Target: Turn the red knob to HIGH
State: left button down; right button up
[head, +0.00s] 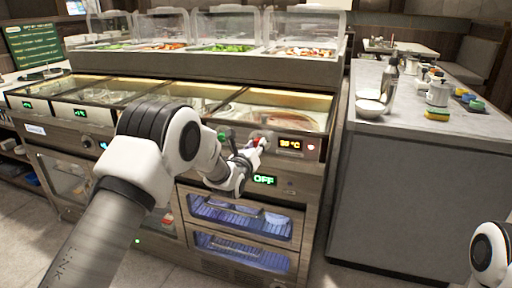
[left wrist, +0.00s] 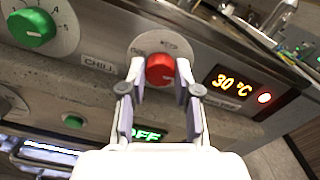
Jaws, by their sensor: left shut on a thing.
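The red knob (left wrist: 160,69) sits on a pale round dial on the front panel of the counter. In the left wrist view my left gripper (left wrist: 158,72) has its two fingers on either side of the knob, shut on it. In the head view the left gripper (head: 258,143) reaches the panel and largely hides the red knob (head: 262,141). The dial's markings are too small to read. The display (left wrist: 233,86) right of the knob reads 30 °C, with a lit red lamp (left wrist: 264,98) beside it. My right gripper is not in view.
A green knob (left wrist: 32,28) is left of the red one, near a CHILL label. A small green button (left wrist: 73,121) and a green OFF display (head: 264,180) sit lower. Blue-lit drawers (head: 240,215) are below. A grey counter (head: 425,140) stands at the right.

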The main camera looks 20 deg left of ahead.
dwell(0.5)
pick_arm(q)
jog(key=c, duration=0.8)
grip_release()
jog(key=shift+s, duration=0.1)
jog(key=s, duration=1.1)
jog(key=shift+s+a, duration=0.25)
jog(key=shift+s, duration=0.15)
